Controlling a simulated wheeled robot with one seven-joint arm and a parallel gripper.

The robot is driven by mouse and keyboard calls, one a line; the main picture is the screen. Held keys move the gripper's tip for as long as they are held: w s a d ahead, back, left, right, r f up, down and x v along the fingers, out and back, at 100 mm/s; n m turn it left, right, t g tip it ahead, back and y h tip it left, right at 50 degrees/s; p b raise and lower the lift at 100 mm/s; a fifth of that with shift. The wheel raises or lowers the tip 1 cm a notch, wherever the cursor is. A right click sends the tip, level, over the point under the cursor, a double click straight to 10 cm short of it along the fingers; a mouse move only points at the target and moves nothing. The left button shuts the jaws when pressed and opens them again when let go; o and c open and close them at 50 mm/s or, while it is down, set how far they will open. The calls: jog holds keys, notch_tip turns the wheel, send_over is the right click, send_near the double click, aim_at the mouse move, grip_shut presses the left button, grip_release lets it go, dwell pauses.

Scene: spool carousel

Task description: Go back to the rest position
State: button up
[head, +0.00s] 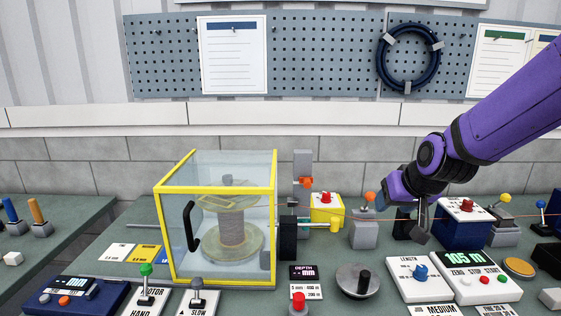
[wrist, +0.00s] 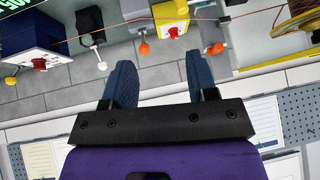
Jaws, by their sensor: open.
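My gripper (wrist: 165,82) is open and empty in the wrist view, its two dark blue fingers apart with wall and bench behind them. In the head view my purple arm comes in from the right. The gripper (head: 400,222) hangs over the right half of the bench, its fingers partly hidden by the wrist. A clear box with a yellow frame (head: 216,284) and a black handle stands left of it. The box door looks shut.
A thin orange line runs across the bench. Free air lies above the bench.

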jog(key=s+d+r, duration=0.2)
jog(key=s+r, duration=0.1)
jog(key=s, duration=0.5)
jog(key=s+d+r+g+h, duration=0.1)
jog(key=s+r, duration=0.2)
jog(key=s, duration=0.5)
jog(key=s+d+r+g, duration=0.1)
jog(key=s+r, duration=0.3)
jog(key=s, duration=0.4)
jog(key=shift+s+d+h, duration=0.15)
jog(key=shift+d+h, duration=0.15)
jog(key=shift+d, duration=0.55)
jog(key=shift+o, duration=0.4)
dwell(0.8)
